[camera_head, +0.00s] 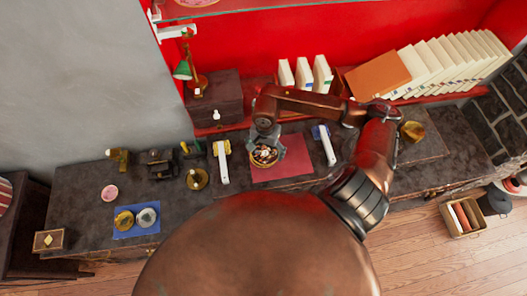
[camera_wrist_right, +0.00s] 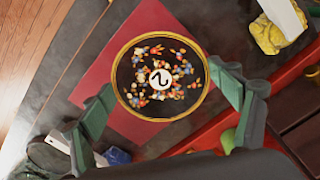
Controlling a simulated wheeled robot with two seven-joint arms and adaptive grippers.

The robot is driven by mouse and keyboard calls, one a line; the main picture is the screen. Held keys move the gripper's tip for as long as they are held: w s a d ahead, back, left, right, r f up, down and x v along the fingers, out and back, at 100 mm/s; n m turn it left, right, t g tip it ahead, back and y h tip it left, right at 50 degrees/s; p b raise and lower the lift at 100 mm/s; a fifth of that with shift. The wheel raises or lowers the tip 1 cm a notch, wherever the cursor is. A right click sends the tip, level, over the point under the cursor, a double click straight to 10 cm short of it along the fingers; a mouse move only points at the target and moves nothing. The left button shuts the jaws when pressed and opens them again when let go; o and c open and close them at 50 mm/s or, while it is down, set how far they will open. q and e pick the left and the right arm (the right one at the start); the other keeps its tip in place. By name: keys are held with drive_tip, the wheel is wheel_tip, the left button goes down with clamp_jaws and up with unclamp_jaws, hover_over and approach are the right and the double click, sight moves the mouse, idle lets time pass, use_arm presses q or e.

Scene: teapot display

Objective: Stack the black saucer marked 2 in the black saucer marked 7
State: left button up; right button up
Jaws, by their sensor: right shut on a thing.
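The black saucer marked 2 (camera_wrist_right: 146,52) has a gold rim, colourful flowers and a white disc with the number. In the right wrist view it lies between the two fingers of my right gripper (camera_wrist_right: 165,88), which is shut on its rim. In the head view the saucer (camera_head: 264,157) shows under my right gripper (camera_head: 265,146), over the left part of the red mat (camera_head: 292,165). Whether it is lifted off the mat is hard to tell. I cannot make out a black saucer marked 7 in either view. My left gripper is not in view.
A blue mat (camera_head: 122,234) with gold and silver round pieces is at the left. White books (camera_head: 303,74) and a dark box (camera_head: 214,97) stand behind. The mat's right part is clear.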

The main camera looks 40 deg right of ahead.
sight(264, 150)
drive_tip(key=shift+w+d+f, duration=0.2)
drive_tip(key=shift+w+f, duration=0.25)
drive_tip(key=shift+f, duration=0.15)
drive_tip(key=shift+w+d+f, duration=0.2)
drive_tip(key=shift+w+f, duration=0.25)
drive_tip(key=shift+f, duration=0.15)
drive_tip(key=f+p, duration=0.1)
drive_tip(key=f, duration=0.2)
drive_tip(key=shift+w+f+p, duration=0.2)
drive_tip(key=shift+p, duration=0.1)
drive_tip(key=shift+d, duration=0.1)
drive_tip(key=shift+f, duration=0.1)
drive_tip(key=shift+f+b, duration=0.2)
drive_tip(key=shift+b, duration=0.15)
drive_tip(key=o, duration=1.2)
